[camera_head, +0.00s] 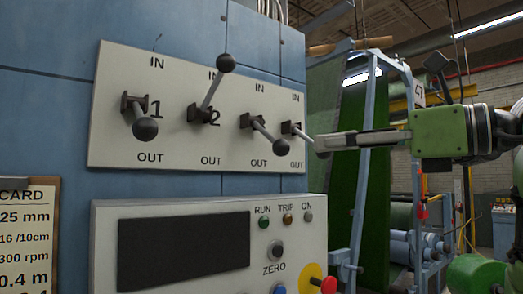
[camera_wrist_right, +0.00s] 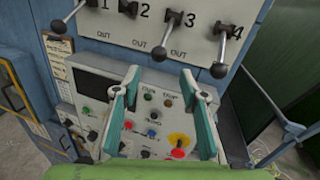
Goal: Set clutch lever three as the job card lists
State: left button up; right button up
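Clutch lever three (camera_head: 267,136) is on the pale lever plate (camera_head: 180,90), its black knob angled down toward OUT. It also points down in the right wrist view (camera_wrist_right: 160,53). The job card (camera_head: 26,240) is at the left edge, cut off; its lever settings cannot be read. Lever one (camera_head: 145,129) points to OUT, and lever two (camera_head: 226,63) points up to IN. Lever four (camera_head: 295,130) points down in the wrist view; its end is hidden behind my gripper in the head view. My right gripper (camera_head: 320,143) is open and empty (camera_wrist_right: 160,85), right of lever three. My left gripper is out of view.
Below the levers, a control box (camera_head: 110,235) has a dark screen, RUN, TRIP and ON lamps, a ZERO knob and a red button (camera_head: 329,285) on yellow. A blue frame (camera_head: 370,140) and green panel stand right. Space before the lever plate looks clear.

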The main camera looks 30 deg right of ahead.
aim_at(288, 146)
jog(key=p+x, duration=0.1)
jog(key=x, duration=0.4)
jog(key=shift+a+r, duration=0.1)
jog(key=shift+r, duration=0.05)
jog(key=p+x, duration=0.1)
jog(key=x, duration=0.3)
jog(key=shift+w+a, duration=0.1)
jog(key=shift+w, duration=0.1)
jog(key=shift+p+x, duration=0.4)
jog(key=shift+x, duration=0.35)
jog(key=shift+w, duration=0.2)
jog(key=shift+w+a, duration=0.1)
jog(key=shift+w, duration=0.15)
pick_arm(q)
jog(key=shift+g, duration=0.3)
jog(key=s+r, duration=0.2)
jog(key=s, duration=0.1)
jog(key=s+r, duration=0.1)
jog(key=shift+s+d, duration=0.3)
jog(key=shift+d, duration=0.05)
pick_arm(e)
grip_shut()
